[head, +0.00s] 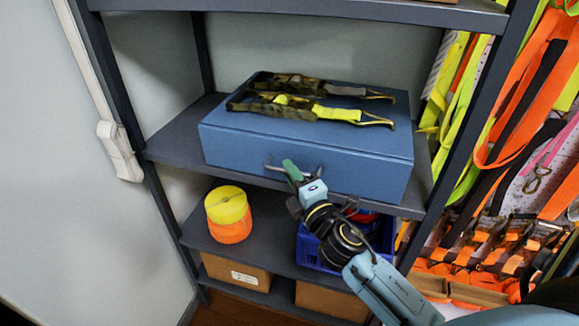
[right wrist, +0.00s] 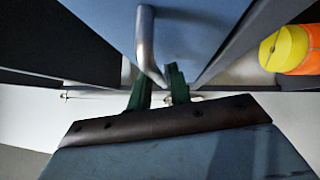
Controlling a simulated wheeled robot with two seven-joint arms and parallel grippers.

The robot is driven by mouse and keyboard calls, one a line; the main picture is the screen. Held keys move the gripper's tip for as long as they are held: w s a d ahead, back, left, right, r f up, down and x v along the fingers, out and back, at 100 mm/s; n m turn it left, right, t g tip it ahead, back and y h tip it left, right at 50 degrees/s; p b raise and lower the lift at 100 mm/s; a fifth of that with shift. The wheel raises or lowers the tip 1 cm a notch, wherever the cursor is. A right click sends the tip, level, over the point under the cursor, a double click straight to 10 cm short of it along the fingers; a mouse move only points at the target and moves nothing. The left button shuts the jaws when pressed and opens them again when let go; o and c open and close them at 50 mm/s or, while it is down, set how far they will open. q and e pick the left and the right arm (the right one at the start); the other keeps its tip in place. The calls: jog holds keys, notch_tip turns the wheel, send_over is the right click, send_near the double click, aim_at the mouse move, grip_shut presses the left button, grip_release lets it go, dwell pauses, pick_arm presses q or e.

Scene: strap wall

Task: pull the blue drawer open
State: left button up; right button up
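The blue drawer (head: 300,155) is a wide box on the middle shelf, its front face flush, with no gap showing. A silver bar handle (head: 273,166) sits on its front; its right part is hidden behind my right gripper (head: 292,172). In the right wrist view, the drawer's blue face (right wrist: 195,30) is above and the bent handle (right wrist: 147,45) comes down to the green fingers of the gripper (right wrist: 160,88). The fingers stand apart, with the handle's lower end showing in the gap between them. I cannot tell whether they touch it. My left gripper is not in view.
Camouflage and yellow straps (head: 310,105) lie on top of the drawer. Below are a yellow and orange roll (head: 228,213), a blue crate (head: 308,247) and cardboard boxes (head: 236,272). A dark rack post (head: 468,120) and hanging straps (head: 520,90) stand at the right.

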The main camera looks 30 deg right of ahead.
jog(key=shift+w+r, duration=0.1)
jog(key=shift+w, duration=0.5)
grip_shut()
jog(key=shift+a, duration=0.1)
